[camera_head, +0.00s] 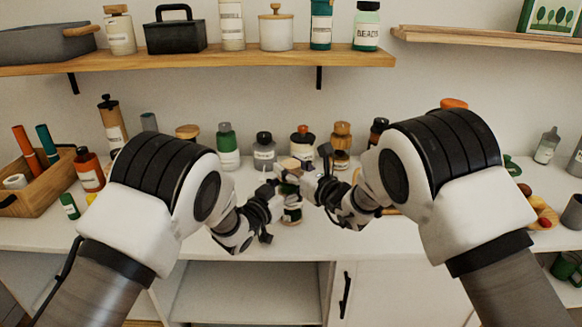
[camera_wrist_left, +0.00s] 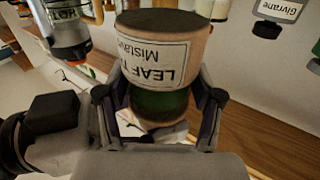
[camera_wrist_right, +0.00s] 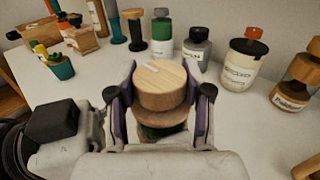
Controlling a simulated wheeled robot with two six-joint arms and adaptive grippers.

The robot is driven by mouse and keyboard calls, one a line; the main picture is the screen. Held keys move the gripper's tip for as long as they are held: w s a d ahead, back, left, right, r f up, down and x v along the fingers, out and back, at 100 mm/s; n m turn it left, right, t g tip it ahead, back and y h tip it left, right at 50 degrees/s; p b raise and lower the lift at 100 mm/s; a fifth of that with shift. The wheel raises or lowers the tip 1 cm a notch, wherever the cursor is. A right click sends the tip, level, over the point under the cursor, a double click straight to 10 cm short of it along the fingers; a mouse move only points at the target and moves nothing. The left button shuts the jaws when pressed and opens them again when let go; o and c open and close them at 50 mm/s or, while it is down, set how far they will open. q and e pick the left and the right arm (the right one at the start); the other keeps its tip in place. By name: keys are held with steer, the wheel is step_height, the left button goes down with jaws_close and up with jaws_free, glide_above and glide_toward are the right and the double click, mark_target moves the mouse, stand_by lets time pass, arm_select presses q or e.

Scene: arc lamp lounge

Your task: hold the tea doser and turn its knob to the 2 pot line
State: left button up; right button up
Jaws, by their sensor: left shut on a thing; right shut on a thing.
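The tea doser (camera_head: 292,212) is between my two grippers at the middle of the counter, mostly covered by them. The left wrist view shows its body (camera_wrist_left: 158,62), with a white "LEAF T…" label upside down in the picture and a green band. My left gripper (camera_wrist_left: 160,106) is shut around the green band. In the right wrist view, my right gripper (camera_wrist_right: 161,100) is shut on the round wooden knob (camera_wrist_right: 163,84), one finger on each side. A short pale mark shows on the knob's top. I cannot read a 2 pot line in any view.
A wooden crate (camera_head: 50,186) is at the left. A wall shelf (camera_head: 270,57) with containers runs above. The front counter strip is clear.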

steer(key=shift+h, duration=0.3)
steer(key=o, duration=1.2)
steer(key=shift+d, duration=0.1)
steer(key=v, duration=1.2)
steer(key=shift+f, duration=0.1)
